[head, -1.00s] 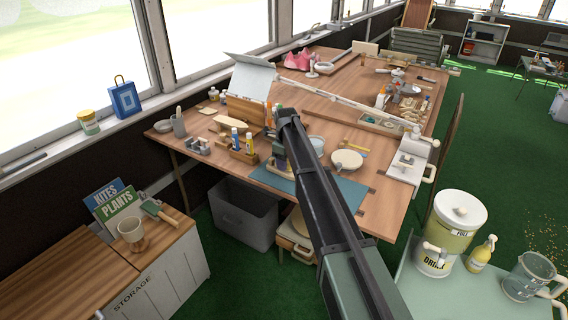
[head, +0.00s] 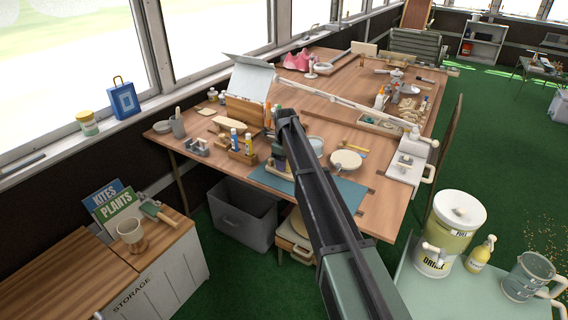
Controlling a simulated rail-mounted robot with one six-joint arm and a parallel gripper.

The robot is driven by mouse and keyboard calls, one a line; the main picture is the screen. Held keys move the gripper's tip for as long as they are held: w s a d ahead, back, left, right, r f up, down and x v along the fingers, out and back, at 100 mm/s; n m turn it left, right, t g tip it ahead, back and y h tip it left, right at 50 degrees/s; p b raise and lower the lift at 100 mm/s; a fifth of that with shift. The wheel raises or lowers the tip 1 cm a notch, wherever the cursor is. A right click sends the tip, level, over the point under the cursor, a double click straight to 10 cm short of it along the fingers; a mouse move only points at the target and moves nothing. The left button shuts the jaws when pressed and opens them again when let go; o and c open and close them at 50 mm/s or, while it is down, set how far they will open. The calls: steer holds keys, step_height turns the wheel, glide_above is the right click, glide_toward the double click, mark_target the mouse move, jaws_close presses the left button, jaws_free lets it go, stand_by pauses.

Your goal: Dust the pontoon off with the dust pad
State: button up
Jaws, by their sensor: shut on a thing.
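My gripper (head: 279,152) is small and partly covered by my own dark arm in the head view. It is low over the workbench, near the back edge of the blue-green mat (head: 347,193). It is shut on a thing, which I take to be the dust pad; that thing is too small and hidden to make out. A pale wooden piece (head: 228,122) lies on the bench to the left of the gripper. I cannot tell whether it is the pontoon, and I cannot pick out the pontoon for certain elsewhere.
A wooden holder with glue bottles (head: 242,157) stands close left of the gripper. An open box with a raised lid (head: 253,78) is behind. A round pale dish (head: 346,160) lies to the right. A white-handled device (head: 408,168) sits at the bench's right edge.

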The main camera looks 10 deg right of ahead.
steer(key=shift+r+p, duration=2.95)
steer(key=shift+r, duration=0.05)
step_height(320, 180, up, 3)
steer(key=p, duration=0.3)
